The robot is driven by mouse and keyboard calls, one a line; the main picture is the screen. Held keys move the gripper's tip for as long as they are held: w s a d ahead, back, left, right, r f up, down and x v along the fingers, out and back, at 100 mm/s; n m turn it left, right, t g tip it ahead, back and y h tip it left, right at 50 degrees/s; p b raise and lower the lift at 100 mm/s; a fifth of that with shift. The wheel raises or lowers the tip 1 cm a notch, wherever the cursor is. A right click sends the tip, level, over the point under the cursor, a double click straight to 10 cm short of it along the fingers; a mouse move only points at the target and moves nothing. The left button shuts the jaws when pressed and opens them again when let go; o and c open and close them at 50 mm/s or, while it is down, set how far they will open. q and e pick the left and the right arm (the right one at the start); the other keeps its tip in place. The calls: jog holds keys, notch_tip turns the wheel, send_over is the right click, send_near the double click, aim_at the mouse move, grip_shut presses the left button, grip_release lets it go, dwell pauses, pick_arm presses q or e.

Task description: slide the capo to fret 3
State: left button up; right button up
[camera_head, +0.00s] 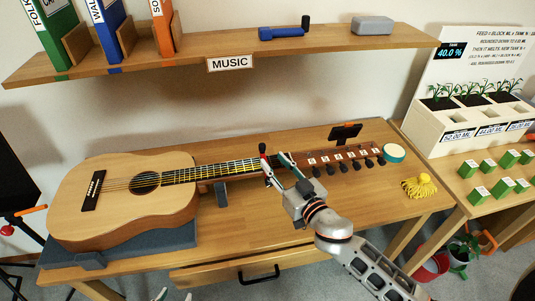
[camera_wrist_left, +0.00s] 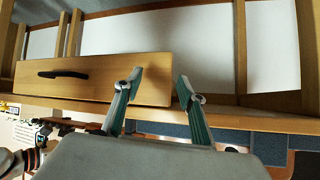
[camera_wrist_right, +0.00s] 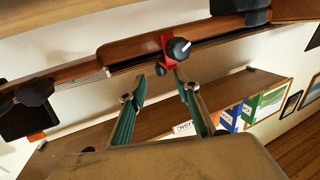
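The acoustic guitar (camera_head: 135,190) lies face up on the workbench, its neck (camera_head: 220,172) running right to a headstock (camera_head: 335,160) with labelled tuning pegs. The red capo (camera_wrist_right: 167,43) with its black knob is clamped on the neck near the headstock end; in the head view my right gripper partly hides it. My right gripper (camera_wrist_right: 161,77) is open, its fingertips close to the capo, one to each side of it in the wrist view; contact cannot be told. My left gripper (camera_head: 174,296) is open and empty at the bottom edge, in front of the bench; its wrist view shows a drawer front (camera_wrist_left: 95,78).
A dark grey cradle (camera_head: 130,245) bears the guitar body and a neck rest (camera_head: 221,193) stands under the neck. A MUSIC shelf (camera_head: 300,45) hangs above.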

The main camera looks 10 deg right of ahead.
jog(key=v, duration=0.4)
jog(key=shift+s+d, duration=0.15)
jog(key=shift+s, duration=0.2)
jog(key=s+d+f+n+g+h, duration=0.1)
jog(key=s+d+f+g+h, duration=0.25)
jog(key=s+d, duration=0.35)
jog(key=s+d+f+n+g+h, duration=0.1)
jog(key=s+d+f+g+h, duration=0.2)
jog(key=s+d, duration=0.5)
jog(key=s+d+f+n+g+h, duration=0.1)
jog(key=s+d+f+g+h, duration=0.2)
jog(key=s+d, duration=0.4)
jog(key=w+a+f+m+t+y, duration=0.1)
jog(key=a+f+y, duration=0.5)
jog(key=a+f, duration=0.6)
jog(key=a+m+t, duration=0.1)
jog(key=a+t, duration=0.1)
jog(key=a, duration=0.2)
jog(key=shift+w+f+m, duration=0.25)
jog(key=shift+f+m, duration=0.05)
